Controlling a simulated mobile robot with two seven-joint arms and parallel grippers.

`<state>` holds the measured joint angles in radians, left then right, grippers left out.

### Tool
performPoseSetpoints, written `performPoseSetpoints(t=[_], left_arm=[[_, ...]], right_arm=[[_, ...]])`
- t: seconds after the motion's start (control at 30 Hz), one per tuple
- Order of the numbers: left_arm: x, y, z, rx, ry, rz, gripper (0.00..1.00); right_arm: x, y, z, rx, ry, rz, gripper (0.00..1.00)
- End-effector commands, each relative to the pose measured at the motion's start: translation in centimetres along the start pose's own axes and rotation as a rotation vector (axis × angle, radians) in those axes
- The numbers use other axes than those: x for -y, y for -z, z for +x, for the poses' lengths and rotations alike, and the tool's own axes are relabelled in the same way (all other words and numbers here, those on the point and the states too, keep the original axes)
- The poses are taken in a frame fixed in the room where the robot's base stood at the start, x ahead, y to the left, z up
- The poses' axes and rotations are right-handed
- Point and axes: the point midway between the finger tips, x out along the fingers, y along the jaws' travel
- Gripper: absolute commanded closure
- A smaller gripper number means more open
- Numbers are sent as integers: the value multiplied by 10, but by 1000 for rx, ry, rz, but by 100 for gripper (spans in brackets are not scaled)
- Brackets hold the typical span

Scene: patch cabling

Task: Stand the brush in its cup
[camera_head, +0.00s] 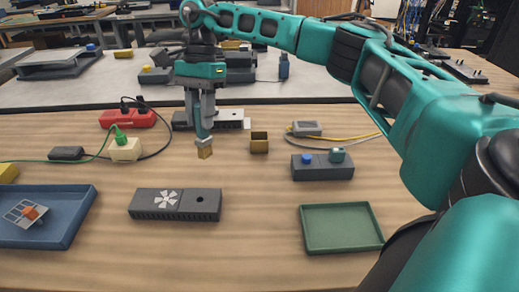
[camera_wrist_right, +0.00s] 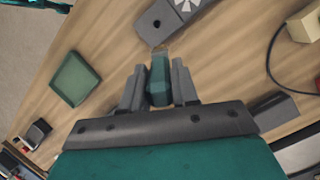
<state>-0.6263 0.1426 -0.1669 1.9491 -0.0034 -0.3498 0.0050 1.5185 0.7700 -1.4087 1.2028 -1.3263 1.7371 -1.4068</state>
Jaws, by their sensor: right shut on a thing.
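My right gripper (camera_head: 203,137) is shut on the brush (camera_head: 205,153) and holds it bristles down, apparently above the table. The tan bristle end sticks out below the fingers. In the right wrist view the brush's teal handle (camera_wrist_right: 160,80) sits between the two grey fingers of the gripper (camera_wrist_right: 159,88). A small brown-yellow open cup (camera_head: 259,143) stands on the table, to the right of the brush and apart from it. I cannot make out the cup in the right wrist view. My left gripper is not in view.
A dark box with a fan (camera_head: 175,204) is in front of the gripper. A green tray (camera_head: 341,229) lies at right, a blue tray (camera_head: 82,220) at left. A dark box with blue and teal plugs (camera_head: 322,167), a red power strip (camera_head: 127,118) and cables surround the area.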

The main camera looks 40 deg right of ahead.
Motion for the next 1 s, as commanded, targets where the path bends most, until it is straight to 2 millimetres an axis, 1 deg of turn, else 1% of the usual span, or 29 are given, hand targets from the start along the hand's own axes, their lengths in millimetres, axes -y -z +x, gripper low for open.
performPoseSetpoints(t=[0.03, 0.1, 0.3, 0.47, 0.63, 0.8, 0.9, 1.0], left_arm=[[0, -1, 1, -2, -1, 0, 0], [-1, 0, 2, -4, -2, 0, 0], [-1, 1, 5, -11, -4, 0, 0], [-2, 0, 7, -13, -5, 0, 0], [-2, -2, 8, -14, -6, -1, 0], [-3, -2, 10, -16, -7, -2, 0], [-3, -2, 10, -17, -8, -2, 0], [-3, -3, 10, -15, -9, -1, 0]], right_arm=[[2, 9, -8, 4, 42, 105, 100], [4, 19, -20, 6, 95, 250, 100], [5, 49, -50, 7, 228, 657, 100], [1, 73, -74, 6, 321, 985, 100], [-7, 101, -98, 5, 409, 1349, 100], [-19, 128, -120, 7, 478, 1714, 100], [-27, 142, -129, 8, 505, 1891, 100], [-34, 151, -136, 11, 522, 2023, 100]])
